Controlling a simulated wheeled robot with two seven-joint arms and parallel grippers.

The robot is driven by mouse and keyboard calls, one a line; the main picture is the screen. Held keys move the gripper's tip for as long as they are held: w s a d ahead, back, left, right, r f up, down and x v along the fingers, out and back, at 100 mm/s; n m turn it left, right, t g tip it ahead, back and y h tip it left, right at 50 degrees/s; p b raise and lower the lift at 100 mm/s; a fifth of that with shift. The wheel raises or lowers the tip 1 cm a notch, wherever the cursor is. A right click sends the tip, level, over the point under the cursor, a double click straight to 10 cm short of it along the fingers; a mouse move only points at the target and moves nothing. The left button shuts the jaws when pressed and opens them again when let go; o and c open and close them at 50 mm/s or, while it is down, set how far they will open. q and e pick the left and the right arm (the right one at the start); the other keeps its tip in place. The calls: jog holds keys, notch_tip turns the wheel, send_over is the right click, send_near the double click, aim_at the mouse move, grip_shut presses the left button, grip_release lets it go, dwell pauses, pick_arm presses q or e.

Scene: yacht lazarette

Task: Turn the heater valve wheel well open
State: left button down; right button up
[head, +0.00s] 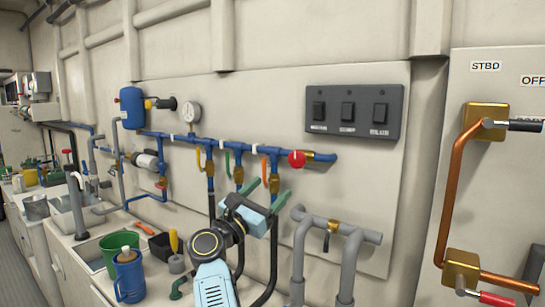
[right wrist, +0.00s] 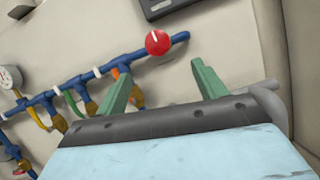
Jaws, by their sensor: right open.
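A red round valve wheel (head: 297,158) sits near the right end of the blue pipe manifold on the wall panel. It also shows in the right wrist view (right wrist: 158,42), with a short white mark on its face. No label naming it can be read. My right gripper (head: 268,188) is open and empty, its two green fingers apart, below and left of the wheel in the head view. In the right wrist view the wheel lies beyond the fingertips (right wrist: 155,76), between them and clear of both. My left gripper is not in view.
A dark switch panel (head: 353,111) is above right. Grey pipes (head: 348,267) stand below right. A green bucket (head: 119,247) and blue jug (head: 129,280) stand left.

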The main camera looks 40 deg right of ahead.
aim_at(295, 161)
jog(key=p+x, duration=0.1)
jog(key=x, duration=0.5)
jog(key=p+x, duration=0.1)
jog(key=x, duration=0.5)
jog(key=shift+w+d+r+p, duration=0.1)
jog(key=shift+w+r+p, duration=0.15)
jog(key=shift+p, duration=0.1)
jog(key=shift+w+d+r, duration=0.1)
jog(key=shift+w+d, duration=0.1)
jog(key=shift+d, duration=0.35)
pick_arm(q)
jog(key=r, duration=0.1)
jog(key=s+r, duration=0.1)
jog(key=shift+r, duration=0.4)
pick_arm(e)
jog(key=c, duration=1)
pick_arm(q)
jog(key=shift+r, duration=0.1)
pick_arm(e)
jog(key=shift+o, duration=0.2)
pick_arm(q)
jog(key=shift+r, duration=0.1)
pick_arm(e)
jog(key=shift+n, duration=0.3)
